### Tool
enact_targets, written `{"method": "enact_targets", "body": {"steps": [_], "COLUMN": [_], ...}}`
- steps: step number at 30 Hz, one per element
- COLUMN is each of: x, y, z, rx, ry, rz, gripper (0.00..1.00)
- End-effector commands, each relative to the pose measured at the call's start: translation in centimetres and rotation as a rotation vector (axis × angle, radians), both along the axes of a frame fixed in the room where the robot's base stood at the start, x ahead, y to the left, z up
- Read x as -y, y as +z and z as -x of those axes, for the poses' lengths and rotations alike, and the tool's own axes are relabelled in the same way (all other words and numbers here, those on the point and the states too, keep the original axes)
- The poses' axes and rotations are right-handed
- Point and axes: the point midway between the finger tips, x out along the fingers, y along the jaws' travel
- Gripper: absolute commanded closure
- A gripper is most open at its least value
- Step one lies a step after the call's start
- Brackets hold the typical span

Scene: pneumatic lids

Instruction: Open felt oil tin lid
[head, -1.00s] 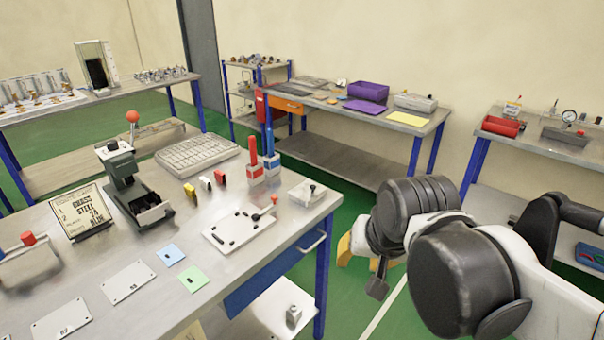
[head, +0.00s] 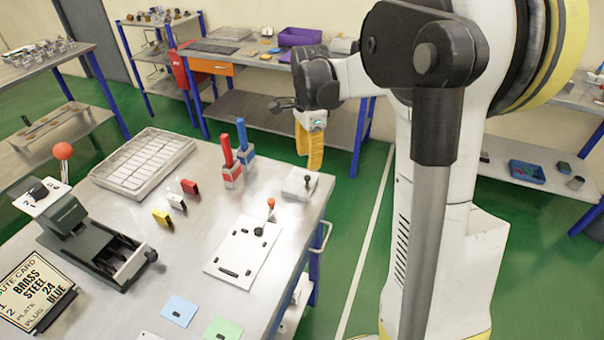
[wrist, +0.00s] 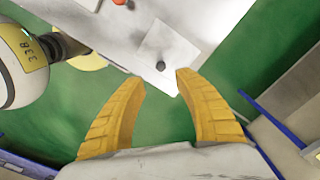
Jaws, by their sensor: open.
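A small pale square box with a dark round knob on its lid (head: 297,184) sits at the far right corner of the near workbench; it looks like the felt oil tin, though no label is readable. Its lid looks shut. It also shows in the wrist view (wrist: 178,45), just beyond the fingertips.
A white plate with a red-tipped lever (head: 243,248) lies left of the box. Red and blue upright handles (head: 236,155) stand behind it. A grey grid tray (head: 142,160) and a dark green press (head: 88,240) are farther left. Green floor is clear right of the bench.

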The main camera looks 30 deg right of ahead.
Motion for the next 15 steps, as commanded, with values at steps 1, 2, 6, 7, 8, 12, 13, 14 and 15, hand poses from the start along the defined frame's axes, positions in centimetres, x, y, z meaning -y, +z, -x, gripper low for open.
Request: {"method": "enact_targets", "body": {"steps": [1,2,6,7,8,12,13,14,15], "x": [0.0,0.0,0.0,0.0,0.0,0.0,0.0,0.0,0.0], "y": [-1.5,-2.1,-4.7,-5.1,-5.5,-6.7,-6.8,-6.9,-7.0], "z": [-0.1,-0.1,-0.1,-0.1,-0.1,-0.1,-0.1,0.0,0.0], "rx": [0.0,0.001,0.001,0.001,0.001,0.001,0.001,0.001,0.001], "ry": [0.001,0.001,0.002,0.002,0.002,0.002,0.002,0.002,0.003], "rz": [0.0,0.0,0.0,0.0,0.0,0.0,0.0,0.0,0.0], "gripper": [0.61,0.61,0.61,0.61,0.61,0.61,0.61,0.61,0.61]}}
